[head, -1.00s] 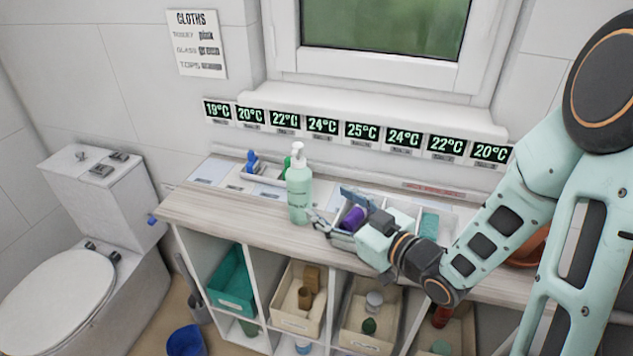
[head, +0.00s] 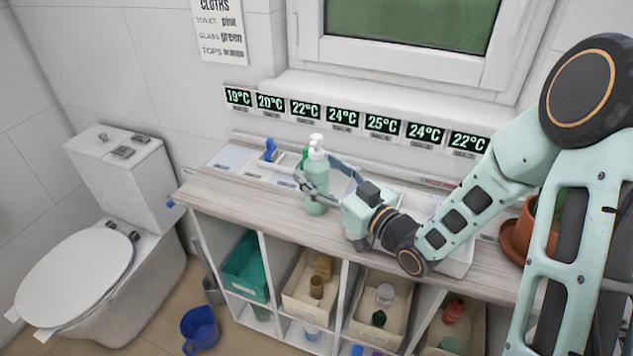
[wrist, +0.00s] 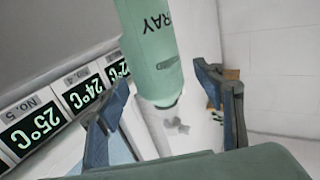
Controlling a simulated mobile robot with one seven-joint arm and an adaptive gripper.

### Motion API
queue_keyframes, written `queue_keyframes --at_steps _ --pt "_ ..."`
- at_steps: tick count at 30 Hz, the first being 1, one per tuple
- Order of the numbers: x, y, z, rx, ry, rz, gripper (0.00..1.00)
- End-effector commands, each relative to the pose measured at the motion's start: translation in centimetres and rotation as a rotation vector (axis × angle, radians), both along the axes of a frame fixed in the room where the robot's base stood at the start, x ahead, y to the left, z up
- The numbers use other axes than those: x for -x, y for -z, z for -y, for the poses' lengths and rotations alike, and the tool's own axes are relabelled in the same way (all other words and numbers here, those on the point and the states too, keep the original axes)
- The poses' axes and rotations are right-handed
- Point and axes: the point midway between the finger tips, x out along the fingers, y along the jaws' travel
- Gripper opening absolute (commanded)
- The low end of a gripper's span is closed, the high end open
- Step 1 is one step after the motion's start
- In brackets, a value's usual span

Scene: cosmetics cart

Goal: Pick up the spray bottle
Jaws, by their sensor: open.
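The pale green bottle (head: 316,183) with a white pump top stands upright on the wooden counter in the head view. In the wrist view the bottle (wrist: 148,40) shows the letters "RAY" on its side. My gripper (head: 319,175) is open, with its fingers reaching to either side of the bottle. In the wrist view the blue-grey fingers of my gripper (wrist: 163,78) are apart, with the bottle between and ahead of them. I cannot tell whether a finger touches it.
A blue item (head: 270,150) and a darker green item (head: 305,157) stand behind the bottle. Open shelf cubbies with bins (head: 308,293) lie below the counter (head: 240,200). A terracotta pot (head: 522,228) stands at the right. The counter's left end is largely clear.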

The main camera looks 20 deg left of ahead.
Motion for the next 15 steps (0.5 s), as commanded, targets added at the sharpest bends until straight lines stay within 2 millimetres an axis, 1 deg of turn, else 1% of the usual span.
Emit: queue_keyframes --at_steps 1,4,11,12,15 --pt "-0.39 -0.03 -0.54 0.000 0.000 0.000 0.61" --pt "-0.82 0.03 -1.17 0.001 0.000 -0.001 0.61" --pt "-0.93 0.09 -1.25 0.001 0.001 -0.001 0.61" --pt "-0.93 0.08 -1.25 0.001 0.001 -0.001 0.59" --pt "-0.93 0.08 -1.24 0.001 0.001 -0.001 0.48"
